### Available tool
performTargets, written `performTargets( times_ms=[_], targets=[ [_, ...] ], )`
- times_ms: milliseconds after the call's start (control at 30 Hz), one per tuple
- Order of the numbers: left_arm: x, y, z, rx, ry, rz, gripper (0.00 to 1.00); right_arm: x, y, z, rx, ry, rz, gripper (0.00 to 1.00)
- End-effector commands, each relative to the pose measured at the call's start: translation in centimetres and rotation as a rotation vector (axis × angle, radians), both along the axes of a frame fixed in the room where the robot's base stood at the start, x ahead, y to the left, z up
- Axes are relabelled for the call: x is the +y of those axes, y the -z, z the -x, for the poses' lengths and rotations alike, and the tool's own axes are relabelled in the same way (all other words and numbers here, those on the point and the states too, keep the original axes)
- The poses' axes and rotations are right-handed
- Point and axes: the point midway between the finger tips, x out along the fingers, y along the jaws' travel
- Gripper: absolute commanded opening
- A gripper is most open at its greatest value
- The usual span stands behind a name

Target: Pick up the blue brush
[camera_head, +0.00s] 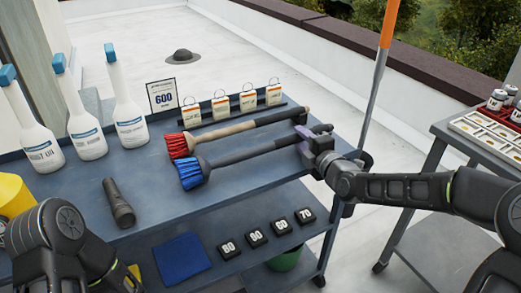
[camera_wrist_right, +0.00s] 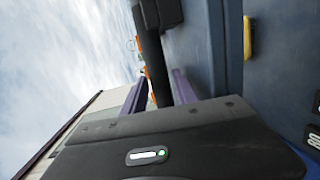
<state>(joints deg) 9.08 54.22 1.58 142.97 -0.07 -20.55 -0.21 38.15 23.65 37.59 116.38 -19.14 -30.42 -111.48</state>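The blue brush (camera_head: 190,174) lies on the upper shelf of the cart, its blue bristles at the left and its dark handle running right. My right gripper (camera_head: 308,138) is at the right end of this handle. In the right wrist view, its purple fingers (camera_wrist_right: 160,92) stand apart with a dark handle between them. A sliver of background shows beside the handle, so it does not look clamped.
A red brush (camera_head: 177,146) lies close behind the blue one, nearly parallel. White bottles (camera_head: 128,122) stand at the back left, and a dark flashlight (camera_head: 118,204) lies in front. Tagged items (camera_head: 221,108) line the back edge. A second cart (camera_head: 455,128) stands at the right.

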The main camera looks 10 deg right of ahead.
Motion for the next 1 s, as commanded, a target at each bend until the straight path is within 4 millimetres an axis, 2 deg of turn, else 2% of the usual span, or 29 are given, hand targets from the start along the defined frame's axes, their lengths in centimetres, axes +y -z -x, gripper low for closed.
performTargets(
  times_ms=[433,833,1000],
  targets=[
    [0.00,0.00,0.00,0.000,0.000,0.000,0.36,-0.02,-0.01,0.04,0.000,0.000,0.000,0.34],
    [0.00,0.00,0.00,0.000,0.000,0.000,0.36,-0.03,-0.01,0.03,0.000,0.000,0.000,0.02],
    [0.00,0.00,0.00,0.000,0.000,0.000,0.36,-0.03,-0.01,0.03,0.000,0.000,0.000,0.00]
  ],
)
